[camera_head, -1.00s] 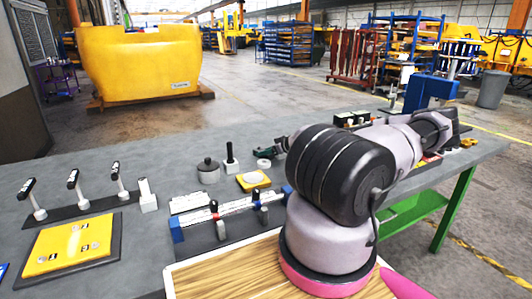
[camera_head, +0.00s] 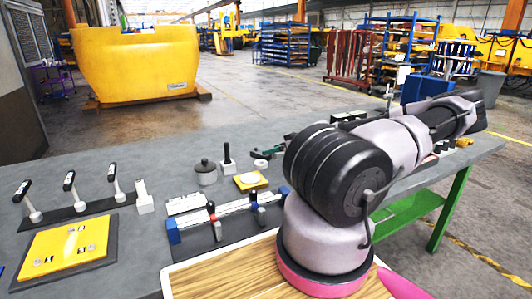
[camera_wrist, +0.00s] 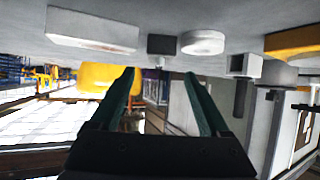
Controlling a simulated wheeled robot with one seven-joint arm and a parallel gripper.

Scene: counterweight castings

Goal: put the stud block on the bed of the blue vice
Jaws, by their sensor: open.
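A small dark block with a short stub (camera_wrist: 161,45), which may be the stud block, shows in the wrist view, beyond my fingertips and between them in the picture. My gripper (camera_wrist: 162,80) is open, with its dark green fingers apart and nothing between them. In the head view my arm hides most of it; a teal part beside the elbow looks like its fingers. A blue body (camera_head: 428,90), perhaps the blue vice, stands behind my forearm; its lower part is hidden, and I cannot see its bed.
A white ring (camera_wrist: 203,42), a white slab (camera_wrist: 92,30) and a white block with a black post (camera_wrist: 243,65) stand near the dark block. A grey lidded pot (camera_head: 205,173), a yellow plate (camera_head: 251,181) and a clamp rail (camera_head: 230,214) lie left of my arm.

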